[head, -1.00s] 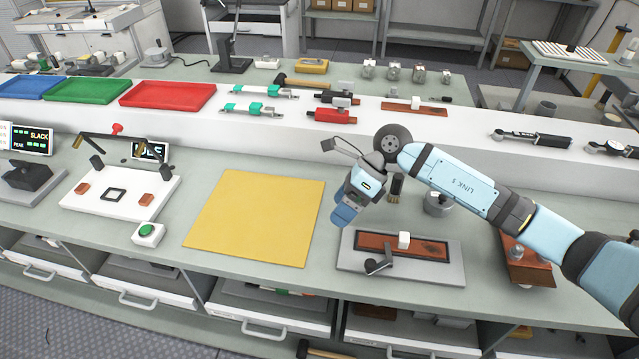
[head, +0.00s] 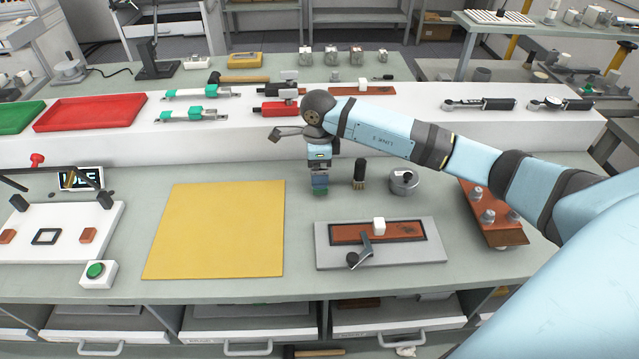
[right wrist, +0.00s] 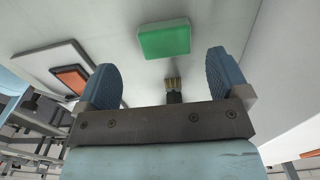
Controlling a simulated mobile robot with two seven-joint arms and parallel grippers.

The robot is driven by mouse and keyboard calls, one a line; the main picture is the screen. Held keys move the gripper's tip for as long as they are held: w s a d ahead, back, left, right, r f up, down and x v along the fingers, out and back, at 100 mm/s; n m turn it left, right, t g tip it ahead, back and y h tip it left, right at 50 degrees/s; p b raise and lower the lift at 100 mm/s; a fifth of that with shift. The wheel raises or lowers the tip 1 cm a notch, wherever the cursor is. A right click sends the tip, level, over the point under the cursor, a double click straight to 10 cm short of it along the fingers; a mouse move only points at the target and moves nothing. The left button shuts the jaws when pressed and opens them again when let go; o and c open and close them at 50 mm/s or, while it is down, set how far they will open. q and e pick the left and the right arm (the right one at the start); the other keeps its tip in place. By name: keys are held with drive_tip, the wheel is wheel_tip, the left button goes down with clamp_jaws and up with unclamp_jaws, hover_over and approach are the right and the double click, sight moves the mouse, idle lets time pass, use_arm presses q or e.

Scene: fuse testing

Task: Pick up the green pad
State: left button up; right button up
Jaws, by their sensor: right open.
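The green pad (right wrist: 164,39) is a flat, bright green block with a pale edge. In the right wrist view it lies on the grey bench, ahead of my open fingers and apart from them. My right gripper (right wrist: 165,76) has both blue fingers spread wide with nothing between the tips. In the head view my right gripper (head: 320,188) points down over the bench, just right of the yellow mat. The pad cannot be clearly made out there, probably because the gripper blocks it. My left gripper is not in view.
A small brush (head: 359,172) stands close right of the gripper, with a round metal weight (head: 404,181) beyond it. A grey fixture (head: 435,250) with a lever lies in front. The yellow mat (head: 215,230) is bare. A white raised shelf (head: 230,140) runs behind.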

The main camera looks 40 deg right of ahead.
drive_tip(key=f, duration=0.5)
drive_tip(key=shift+w+d+f, duration=0.15)
drive_tip(key=shift+d, duration=0.15)
drive_tip(key=c, duration=1)
